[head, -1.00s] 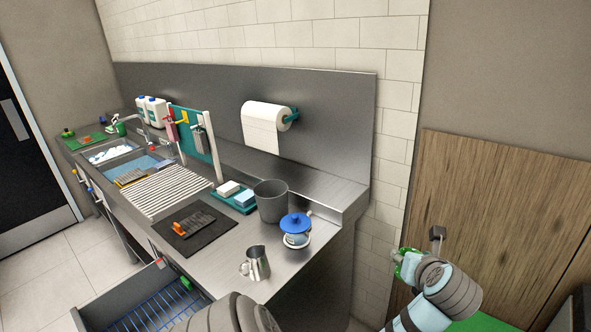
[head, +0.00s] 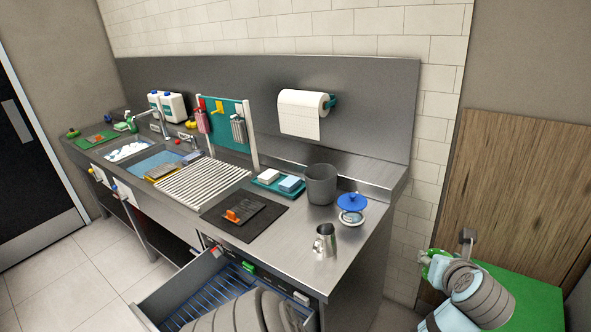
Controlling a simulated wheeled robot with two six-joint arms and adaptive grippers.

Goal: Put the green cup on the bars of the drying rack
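A white rack of parallel bars (head: 203,182) lies on the steel counter, beside the sink, with its bars bare. No green cup can be made out clearly. A small bright green thing (head: 433,264) shows at the end of my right arm at lower right; I cannot tell whether it is a cup or part of the gripper. My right gripper's fingers cannot be made out there. My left gripper is not in view; a grey rounded arm part of mine covers the bottom middle.
An open drawer (head: 152,312) with a blue wire rack juts out below the counter. A metal pitcher (head: 325,242), a blue-lidded jar (head: 351,208), a grey bin (head: 321,185) and a dark mat (head: 262,229) stand near the right end. A green surface (head: 520,300) lies at lower right.

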